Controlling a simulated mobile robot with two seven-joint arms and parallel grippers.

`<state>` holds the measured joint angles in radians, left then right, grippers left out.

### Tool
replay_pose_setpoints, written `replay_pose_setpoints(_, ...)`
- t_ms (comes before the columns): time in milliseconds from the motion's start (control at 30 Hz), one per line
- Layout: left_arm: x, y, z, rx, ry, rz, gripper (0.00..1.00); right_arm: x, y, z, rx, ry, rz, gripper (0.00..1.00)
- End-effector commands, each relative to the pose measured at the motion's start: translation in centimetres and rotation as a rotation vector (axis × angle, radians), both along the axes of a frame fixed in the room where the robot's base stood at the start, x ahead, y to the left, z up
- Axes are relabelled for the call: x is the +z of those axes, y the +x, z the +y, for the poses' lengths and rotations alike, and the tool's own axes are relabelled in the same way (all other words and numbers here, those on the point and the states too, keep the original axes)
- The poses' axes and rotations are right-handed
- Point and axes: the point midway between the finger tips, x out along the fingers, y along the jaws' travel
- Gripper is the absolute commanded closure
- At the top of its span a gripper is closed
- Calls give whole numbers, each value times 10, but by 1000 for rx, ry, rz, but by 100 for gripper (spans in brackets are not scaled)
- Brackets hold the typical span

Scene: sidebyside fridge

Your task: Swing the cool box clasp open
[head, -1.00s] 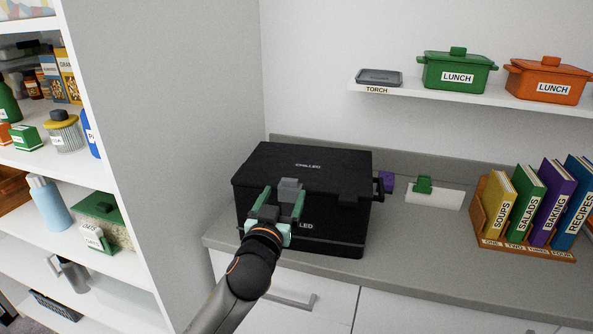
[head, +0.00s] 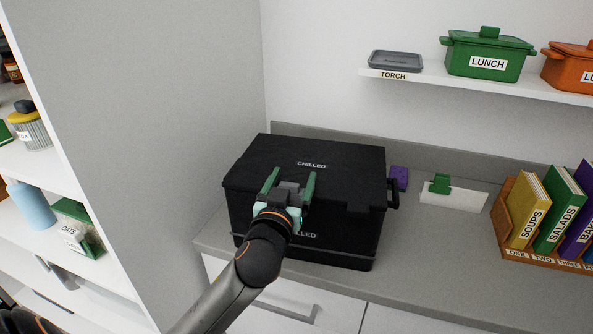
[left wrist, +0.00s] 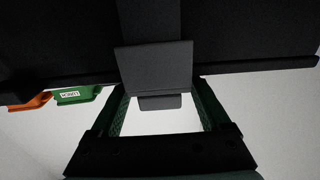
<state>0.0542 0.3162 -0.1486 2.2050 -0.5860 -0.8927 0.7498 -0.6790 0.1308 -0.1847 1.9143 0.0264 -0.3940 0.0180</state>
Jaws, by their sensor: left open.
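The cool box (head: 335,185) is black, closed and marked CHILLED on its lid. It stands on the counter. Its grey clasp (head: 288,189) is at the front edge, between the green fingers of my left gripper (head: 289,184). The left gripper is open around the clasp, with a finger on either side. In the left wrist view the clasp (left wrist: 155,68) is a grey plate between the open fingers (left wrist: 162,108), with gaps beside it. I cannot tell whether the clasp is fastened. The gripper and wrist partly hide the box front. My right gripper is not seen.
A purple block (head: 399,178) and a green clip (head: 440,184) on a white piece lie right of the box. A book rack (head: 505,240) stands further right. A shelf above holds a grey tray (head: 395,61) and a green pot (head: 487,57). The counter's right front (head: 430,275) is clear.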

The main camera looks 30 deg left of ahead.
Motion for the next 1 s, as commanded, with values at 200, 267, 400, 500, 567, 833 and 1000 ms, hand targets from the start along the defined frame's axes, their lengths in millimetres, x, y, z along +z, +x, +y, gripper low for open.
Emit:
replay_pose_setpoints(200,0,-2,-1,2,0,0,20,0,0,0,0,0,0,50)
replay_pose_setpoints(267,0,-2,-1,2,-1,0,20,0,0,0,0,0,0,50)
replay_pose_setpoints(400,0,-2,-1,2,-1,0,20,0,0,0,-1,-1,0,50)
replay_pose_setpoints(500,0,-2,-1,2,-1,0,26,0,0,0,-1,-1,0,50)
replay_pose_setpoints(567,0,-2,-1,2,-1,0,32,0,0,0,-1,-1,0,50)
replay_pose_setpoints(833,0,-2,-1,2,-1,0,63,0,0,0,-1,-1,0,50)
replay_pose_setpoints(1000,0,-2,-1,2,-1,0,82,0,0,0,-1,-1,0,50)
